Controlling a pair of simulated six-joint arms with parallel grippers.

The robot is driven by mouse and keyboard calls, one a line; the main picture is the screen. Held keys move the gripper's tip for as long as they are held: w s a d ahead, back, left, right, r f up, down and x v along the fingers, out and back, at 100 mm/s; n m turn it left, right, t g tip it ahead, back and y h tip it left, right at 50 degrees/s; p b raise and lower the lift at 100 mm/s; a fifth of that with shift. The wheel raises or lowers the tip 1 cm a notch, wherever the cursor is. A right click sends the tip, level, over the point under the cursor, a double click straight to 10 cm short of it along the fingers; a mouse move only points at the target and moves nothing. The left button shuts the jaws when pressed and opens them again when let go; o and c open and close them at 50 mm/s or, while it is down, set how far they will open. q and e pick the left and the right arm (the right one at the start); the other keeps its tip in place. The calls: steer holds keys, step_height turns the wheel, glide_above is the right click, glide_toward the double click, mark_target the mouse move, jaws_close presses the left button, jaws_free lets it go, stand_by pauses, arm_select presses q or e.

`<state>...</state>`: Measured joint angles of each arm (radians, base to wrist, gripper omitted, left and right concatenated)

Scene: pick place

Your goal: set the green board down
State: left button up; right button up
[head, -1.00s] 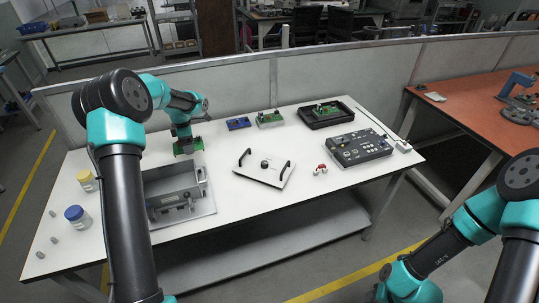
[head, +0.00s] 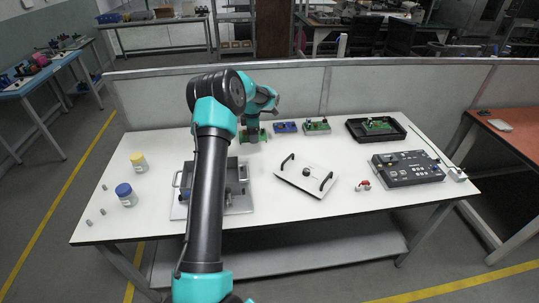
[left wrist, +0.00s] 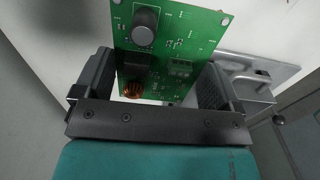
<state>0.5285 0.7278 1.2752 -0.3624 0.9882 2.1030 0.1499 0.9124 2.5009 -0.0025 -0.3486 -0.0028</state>
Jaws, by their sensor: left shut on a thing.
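My left gripper (head: 251,128) is shut on a green board (head: 262,136) at the back left of the white table. In the left wrist view the green board (left wrist: 185,55) stands between the two fingers, with a dark round part, a copper coil and green terminals on its face. The head view does not show clearly whether the board touches the table or hangs just above it. My right gripper is outside both current views.
A blue board (head: 285,127) and another green board (head: 317,126) lie just right. A metal fixture (head: 240,208) is in front, partly behind my arm.

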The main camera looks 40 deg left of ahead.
arm_select(q)
glide_above(254, 154)
step_height(254, 154, down, 5)
steer(key=shift+f, duration=0.1)
steer(key=shift+f, duration=1.8)
steer(key=shift+f, duration=0.15)
steer(key=o, duration=0.7)
steer(key=shift+c, duration=0.2)
step_height(254, 154, up, 12)
steer(key=shift+r, duration=0.15)
